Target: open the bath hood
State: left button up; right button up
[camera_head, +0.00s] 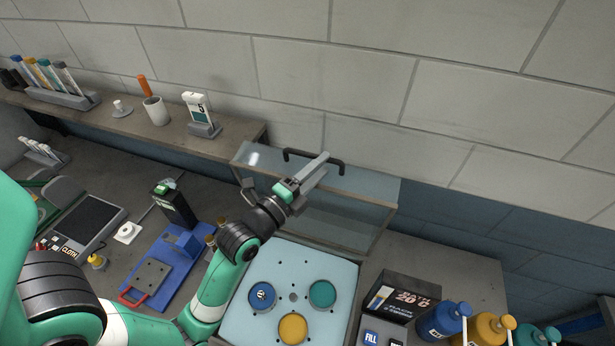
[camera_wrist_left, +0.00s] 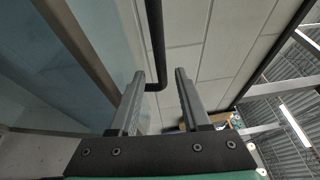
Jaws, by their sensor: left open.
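The bath hood (camera_head: 345,205) is a clear, framed panel standing raised and tilted at the back edge of the pale blue bath top (camera_head: 325,270). Its black bar handle (camera_head: 295,153) is along the upper edge and also shows in the left wrist view (camera_wrist_left: 154,45). My left gripper (camera_head: 320,167) is open at the handle, its fingers crossing the hood's upper edge. In the left wrist view the bent end of the handle appears between the two fingers (camera_wrist_left: 158,85); whether it touches either finger is unclear. My right gripper is out of view.
Blue, yellow and teal round dye cups sit in the bath top. A shelf (camera_head: 150,125) with tubes and a cup runs along the wall at left. A black box (camera_head: 405,293) and several bottles stand at right. A blue fixture (camera_head: 170,265) lies left of my arm.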

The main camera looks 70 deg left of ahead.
pick_arm(q)
jog(key=p+v, duration=0.2)
jog(key=v, duration=0.9)
jog(key=shift+p, duration=0.35)
